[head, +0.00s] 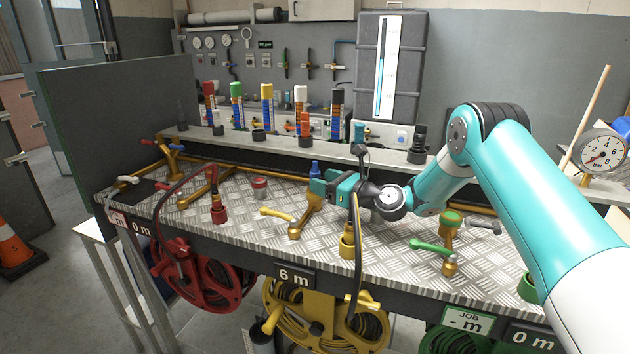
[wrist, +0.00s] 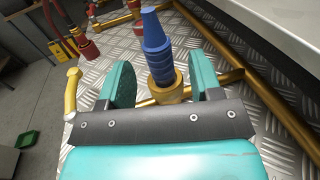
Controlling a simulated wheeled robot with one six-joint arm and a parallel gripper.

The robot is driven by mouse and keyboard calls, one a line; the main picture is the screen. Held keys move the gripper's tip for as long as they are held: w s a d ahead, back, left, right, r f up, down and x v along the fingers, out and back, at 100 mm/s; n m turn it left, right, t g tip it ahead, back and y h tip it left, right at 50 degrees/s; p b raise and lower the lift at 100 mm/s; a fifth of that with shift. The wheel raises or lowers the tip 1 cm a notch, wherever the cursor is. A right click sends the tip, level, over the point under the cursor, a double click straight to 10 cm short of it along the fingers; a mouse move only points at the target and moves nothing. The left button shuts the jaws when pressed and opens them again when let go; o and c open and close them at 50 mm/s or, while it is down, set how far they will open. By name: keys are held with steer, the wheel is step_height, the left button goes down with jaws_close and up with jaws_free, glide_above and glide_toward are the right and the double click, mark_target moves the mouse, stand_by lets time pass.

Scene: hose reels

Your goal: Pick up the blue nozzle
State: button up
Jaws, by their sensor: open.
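The blue nozzle (wrist: 157,48) stands upright in a brass fitting (wrist: 168,92) on the metal bench. In the head view its blue tip (head: 315,168) shows just beyond my gripper (head: 324,184). In the wrist view my gripper (wrist: 161,78) is open, with one teal finger on each side of the nozzle's lower part. Gaps show between the fingers and the nozzle, and the jaws hold nothing. In the head view the gripper hides part of the nozzle's lower body.
The checker-plate bench (head: 185,212) carries brass pipes, a yellow-handled valve (head: 277,214) and a red fitting (head: 260,187). A black hose on a brass fitting (head: 347,240) rises close to my wrist. A shelf (head: 225,142) with several coloured nozzles runs behind. Hose reels hang below the front edge.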

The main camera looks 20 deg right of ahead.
steer(key=x, duration=0.4)
steer(key=shift+w+a+p, duration=0.25)
steer(key=shift+w+p, duration=0.05)
steer(key=shift+p, duration=0.1)
steer(key=shift+c, duration=0.4)
jaws_close()
